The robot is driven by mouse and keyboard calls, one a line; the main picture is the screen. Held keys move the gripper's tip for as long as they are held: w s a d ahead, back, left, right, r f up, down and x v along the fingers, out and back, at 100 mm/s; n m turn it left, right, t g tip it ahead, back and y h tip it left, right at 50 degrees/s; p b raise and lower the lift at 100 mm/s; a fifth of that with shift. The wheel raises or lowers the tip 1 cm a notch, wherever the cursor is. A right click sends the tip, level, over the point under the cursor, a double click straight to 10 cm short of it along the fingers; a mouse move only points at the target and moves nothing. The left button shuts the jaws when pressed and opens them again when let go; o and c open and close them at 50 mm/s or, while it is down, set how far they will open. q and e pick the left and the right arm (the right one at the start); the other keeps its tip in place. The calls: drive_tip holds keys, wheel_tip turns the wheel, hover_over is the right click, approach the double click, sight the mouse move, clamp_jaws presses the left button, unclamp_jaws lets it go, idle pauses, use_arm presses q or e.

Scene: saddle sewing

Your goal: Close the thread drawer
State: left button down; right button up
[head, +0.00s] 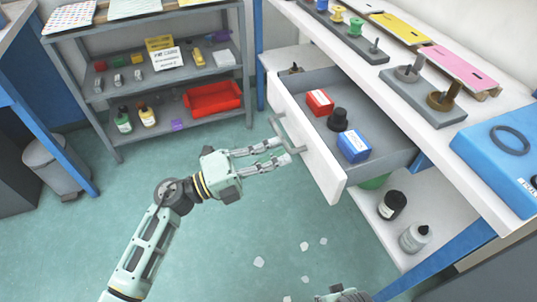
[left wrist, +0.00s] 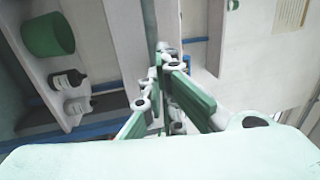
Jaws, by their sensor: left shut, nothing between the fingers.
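The thread drawer (head: 310,148) is pulled out from under the white workbench, with its white front facing left. A grey bar handle (head: 281,130) is on that front. Inside lie a red box (head: 320,102), a black knobbed object (head: 337,119) and a blue box (head: 354,147). My left gripper (head: 284,151) is at the drawer front, fingertips beside the lower part of the handle, with nothing held. Whether they touch it is unclear. The left wrist view shows its fingers (left wrist: 165,60) by a pale panel. Part of my right arm's end shows at the bottom edge of the head view.
The workbench top (head: 400,55) holds spools, coloured pads and a blue case (head: 505,160). A black bottle (head: 392,205) and a grey bottle (head: 415,237) stand on the shelf below. A grey shelf unit (head: 100,97) with a red bin (head: 213,98) stands behind. White scraps lie on open floor.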

use_arm(q)
approach(353, 130)
drive_tip(key=b+x, duration=0.1)
drive_tip(key=x, duration=0.5)
drive_tip(key=b+x, duration=0.2)
drive_tip(key=x, duration=0.1)
drive_tip(key=shift+w+d+f, duration=0.15)
drive_tip(key=shift+d+f, duration=0.2)
drive_tip(key=shift+w+d, duration=0.1)
drive_tip(key=shift+d, duration=0.05)
drive_tip(key=shift+r, duration=0.15)
use_arm(e)
wheel_tip(353, 130, up, 10)
drive_tip(key=w, duration=0.2)
drive_tip(key=shift+w+a+t, duration=0.2)
drive_tip(key=shift+w+t, duration=0.1)
use_arm(q)
drive_tip(key=shift+r, duration=0.1)
use_arm(e)
drive_tip(key=shift+f, duration=0.1)
